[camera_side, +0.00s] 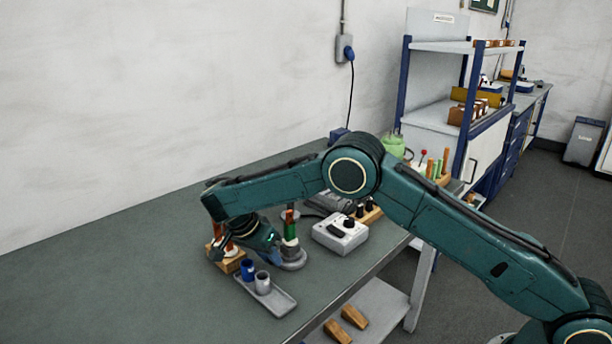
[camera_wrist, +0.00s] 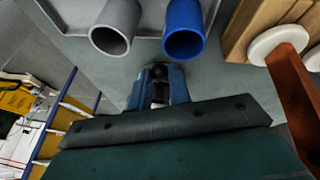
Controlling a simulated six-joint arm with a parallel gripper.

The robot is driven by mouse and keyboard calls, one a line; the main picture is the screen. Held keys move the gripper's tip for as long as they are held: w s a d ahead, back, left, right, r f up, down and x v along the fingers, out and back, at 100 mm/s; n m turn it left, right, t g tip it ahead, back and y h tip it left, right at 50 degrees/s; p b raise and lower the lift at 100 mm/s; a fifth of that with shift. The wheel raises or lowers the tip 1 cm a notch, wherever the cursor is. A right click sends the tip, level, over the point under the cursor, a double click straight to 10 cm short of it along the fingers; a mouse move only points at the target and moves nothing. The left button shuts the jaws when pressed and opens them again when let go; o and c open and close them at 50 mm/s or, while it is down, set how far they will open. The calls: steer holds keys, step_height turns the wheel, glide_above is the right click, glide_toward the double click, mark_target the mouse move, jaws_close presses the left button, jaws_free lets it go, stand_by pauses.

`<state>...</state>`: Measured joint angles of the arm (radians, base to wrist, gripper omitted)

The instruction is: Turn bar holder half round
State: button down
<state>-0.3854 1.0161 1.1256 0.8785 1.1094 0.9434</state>
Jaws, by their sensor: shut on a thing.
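The bar holder (camera_side: 291,254) appears to be the upright stand on a round grey base, with a green and copper-red post, on the bench in the side view. My gripper (camera_side: 279,246) reaches towards it from the left, low and nearly level, and is shut on it. In the wrist view my gripper's blue fingers (camera_wrist: 158,84) close around a dark part, mostly hidden by the gripper body. The exact contact is too small to make out. The holder looks upright, with its base at the bench top.
A grey tray (camera_side: 281,303) holds a blue cup (camera_side: 248,269) and a grey cup (camera_side: 263,283), close in front. A wooden block (camera_side: 231,264) with copper-coloured bars stands left, under my wrist. A light-grey control box (camera_side: 341,233) stands right. The bench's left part is clear.

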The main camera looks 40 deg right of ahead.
steer(key=shift+d, duration=0.1)
stand_by(0.4)
steer(key=c, duration=1.3)
jaws_free()
steer(key=shift+s+n, duration=0.2)
steer(key=shift+n, duration=0.1)
